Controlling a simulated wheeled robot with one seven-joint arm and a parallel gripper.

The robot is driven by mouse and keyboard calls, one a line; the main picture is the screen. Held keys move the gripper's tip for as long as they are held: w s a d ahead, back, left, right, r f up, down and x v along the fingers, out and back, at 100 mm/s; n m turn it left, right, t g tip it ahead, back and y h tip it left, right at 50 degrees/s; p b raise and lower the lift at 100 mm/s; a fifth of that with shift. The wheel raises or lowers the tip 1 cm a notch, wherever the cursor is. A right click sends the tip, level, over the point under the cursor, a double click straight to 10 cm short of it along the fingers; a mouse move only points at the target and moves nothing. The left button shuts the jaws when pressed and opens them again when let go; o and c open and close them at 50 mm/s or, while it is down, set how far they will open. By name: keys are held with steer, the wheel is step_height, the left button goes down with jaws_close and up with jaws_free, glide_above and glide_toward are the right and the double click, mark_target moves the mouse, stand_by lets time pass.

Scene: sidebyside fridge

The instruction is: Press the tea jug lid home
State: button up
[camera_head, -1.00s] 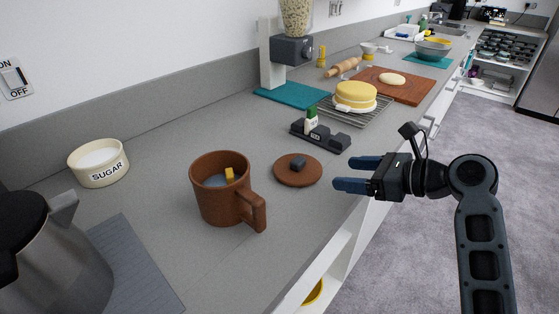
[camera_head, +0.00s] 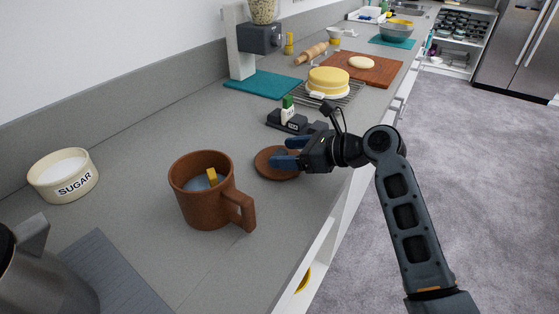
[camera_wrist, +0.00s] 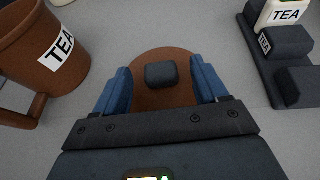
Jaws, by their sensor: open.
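The tea jug (camera_head: 201,198) is a brown mug-like jug on the grey counter, open at the top, with a yellow piece and bluish contents inside. Its TEA label shows on the jug in the wrist view (camera_wrist: 30,62). The round brown lid (camera_head: 262,165) lies flat on the counter to the right of the jug, apart from it. Its dark knob (camera_wrist: 160,75) stands between my fingers in the wrist view. My gripper (camera_head: 284,152) is open over the lid, with a blue finger on each side of the knob and gaps beside it.
A dark holder (camera_head: 283,122) with a TEA-labelled box stands just behind the lid. A sugar bowl (camera_head: 64,183) and a metal kettle (camera_head: 40,280) stand at left. A cake (camera_head: 328,83) on a wire rack is farther back. Counter between jug and wall is clear.

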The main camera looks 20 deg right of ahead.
steer(key=shift+w, duration=0.1)
steer(key=c, duration=1.2)
steer(key=shift+o, duration=0.2)
steer(key=shift+r, duration=0.65)
step_height(320, 180, up, 3)
steer(key=r+v, duration=0.1)
steer(key=v, duration=1.2)
steer(key=shift+a+r, duration=0.2)
steer(key=shift+r, duration=0.25)
